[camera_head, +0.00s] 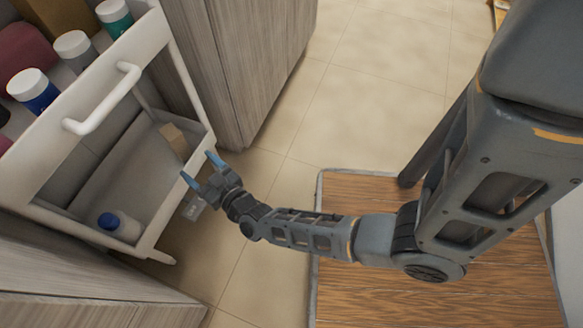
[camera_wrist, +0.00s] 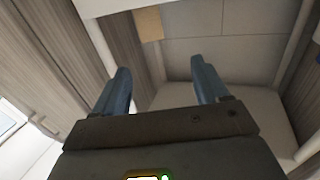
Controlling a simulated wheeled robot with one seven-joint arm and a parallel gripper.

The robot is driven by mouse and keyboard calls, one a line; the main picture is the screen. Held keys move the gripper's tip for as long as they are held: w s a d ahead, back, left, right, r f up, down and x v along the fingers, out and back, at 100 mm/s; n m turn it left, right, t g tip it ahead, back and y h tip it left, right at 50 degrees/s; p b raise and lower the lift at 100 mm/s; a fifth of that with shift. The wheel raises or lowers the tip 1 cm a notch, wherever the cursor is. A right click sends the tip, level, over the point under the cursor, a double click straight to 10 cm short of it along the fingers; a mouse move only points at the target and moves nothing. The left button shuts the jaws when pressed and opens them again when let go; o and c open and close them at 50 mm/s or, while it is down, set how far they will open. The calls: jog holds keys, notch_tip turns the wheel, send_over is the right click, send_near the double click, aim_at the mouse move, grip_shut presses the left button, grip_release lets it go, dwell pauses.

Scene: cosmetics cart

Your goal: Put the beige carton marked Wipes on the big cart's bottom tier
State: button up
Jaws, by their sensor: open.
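A small beige carton (camera_head: 173,140) stands on the bottom tier of the big white cart (camera_head: 146,168), near its far right end. No marking on it can be read. It also shows in the wrist view (camera_wrist: 148,24) at the top, beyond the fingers. My gripper (camera_head: 198,169) is open and empty, with its blue fingers pointing towards the cart at the right edge of the bottom tier. It is apart from the carton. In the wrist view the two fingers (camera_wrist: 161,82) are spread with nothing between them.
A white bottle with a blue cap (camera_head: 118,225) lies at the near end of the bottom tier. The upper tier holds several bottles and has a white handle (camera_head: 103,98). Wooden cabinets (camera_head: 235,60) stand close by. The tier's middle is clear.

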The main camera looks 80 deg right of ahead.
jog(key=s+a+r+n+t+y, duration=0.1)
jog(key=s+a+r+n+y, duration=0.2)
jog(key=s+a, duration=0.35)
jog(key=s+a+r+y, duration=0.2)
jog(key=s+a+r, duration=0.35)
jog(key=s, duration=0.25)
jog(key=s+a+r+n+y, duration=0.1)
jog(key=s+r+n+y, duration=0.1)
jog(key=s+r, duration=0.4)
jog(key=s+r+n+y, duration=0.2)
jog(key=s+r, duration=0.3)
jog(key=r, duration=0.7)
jog(key=shift+s+a+g+y, duration=0.35)
jog(key=shift+g+y, duration=0.05)
jog(key=shift+y, duration=0.4)
jog(key=shift+c, duration=0.4)
